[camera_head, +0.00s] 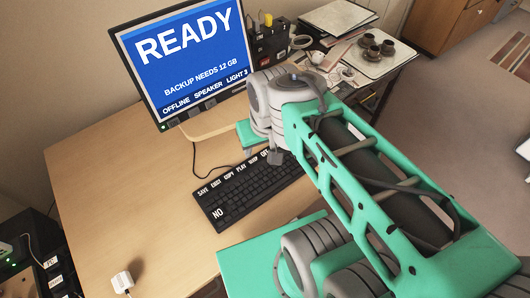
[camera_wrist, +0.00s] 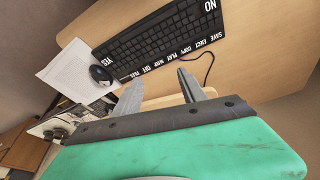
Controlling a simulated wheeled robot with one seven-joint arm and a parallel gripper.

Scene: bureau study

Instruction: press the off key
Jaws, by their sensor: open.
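The black keyboard (camera_head: 255,190) lies on the wooden desk and also shows in the wrist view (camera_wrist: 160,40). The off key (camera_wrist: 149,70) is readable upside down in the wrist view, just beyond my fingertips. In the head view, the off key (camera_head: 264,152) is partly covered by my arm. My gripper (camera_wrist: 158,80) is open and empty, its two grey fingers apart near the keyboard's labelled edge. I cannot tell whether a finger touches it.
The monitor (camera_head: 185,60) reads READY, "BACKUP NEEDS 12 GB", and OFFLINE, SPEAKER, LIGHT along the bottom. A dark mouse (camera_wrist: 100,74) sits by white paper (camera_wrist: 68,70) beyond the keyboard's YES end. A tray with cups (camera_head: 365,60) stands back right. The desk's left side (camera_head: 115,165) is mostly clear.

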